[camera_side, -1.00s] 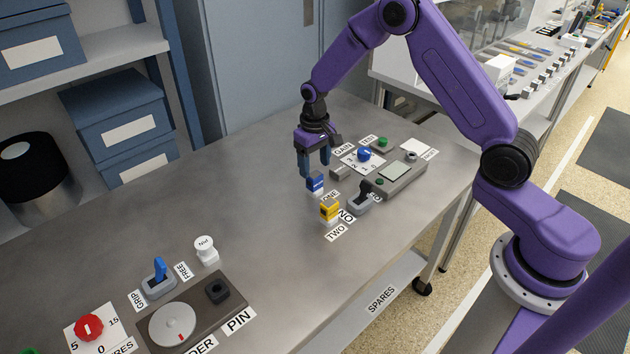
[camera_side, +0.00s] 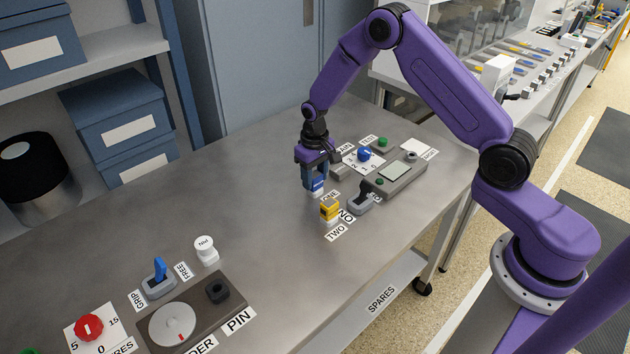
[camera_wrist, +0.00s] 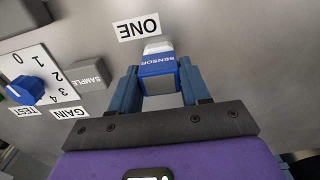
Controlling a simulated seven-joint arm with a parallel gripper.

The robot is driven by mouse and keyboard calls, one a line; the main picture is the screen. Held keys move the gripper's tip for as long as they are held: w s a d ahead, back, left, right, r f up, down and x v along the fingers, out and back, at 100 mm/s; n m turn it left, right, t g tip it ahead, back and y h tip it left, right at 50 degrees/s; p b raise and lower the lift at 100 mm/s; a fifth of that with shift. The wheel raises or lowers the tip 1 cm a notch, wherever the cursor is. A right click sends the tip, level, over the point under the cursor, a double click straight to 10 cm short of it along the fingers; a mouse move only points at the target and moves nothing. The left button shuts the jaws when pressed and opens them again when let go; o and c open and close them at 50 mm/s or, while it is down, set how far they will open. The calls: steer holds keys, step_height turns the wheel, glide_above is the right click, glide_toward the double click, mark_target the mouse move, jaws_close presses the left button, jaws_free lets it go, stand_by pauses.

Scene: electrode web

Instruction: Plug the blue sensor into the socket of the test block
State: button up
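The blue sensor (camera_side: 318,184) stands upright on the table by the ONE label, with a pale lower end. In the wrist view the blue sensor (camera_wrist: 158,66), marked SENSOR, sits between both fingers. My gripper (camera_side: 315,182) is lowered around it, pointing down; in the wrist view my gripper (camera_wrist: 160,80) has a finger close on each side. Whether the fingers press on it I cannot tell. A grey unit (camera_side: 385,187) with a pale screen, a green button and a round fitting (camera_side: 411,157) lies to the right; it may be the test block. I cannot make out its socket opening.
A yellow piece (camera_side: 329,208) stands by the TWO label, close in front of the sensor. A blue GAIN dial (camera_side: 364,154) and a grey SAMPLE block (camera_wrist: 90,75) are nearby. The table's middle left is clear.

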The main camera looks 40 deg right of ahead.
mark_target(315, 175)
steer(key=shift+r, duration=0.8)
stand_by(0.6)
steer(key=shift+r, duration=1.1)
steer(key=s+d+r+m, duration=0.2)
steer(key=s+d, duration=0.2)
steer(key=d, duration=0.5)
steer(key=s+d+r+m, duration=0.2)
steer(key=s+d+r, duration=0.1)
steer(key=d, duration=0.7)
steer(key=s+d+r+m, duration=0.2)
steer(key=s+d+r, duration=0.1)
steer(key=d, duration=0.6)
steer(key=shift+s+d, duration=0.3)
steer(key=shift+s, duration=0.5)
steer(key=shift+f, duration=2.9)
steer(key=shift+f, duration=1.4)
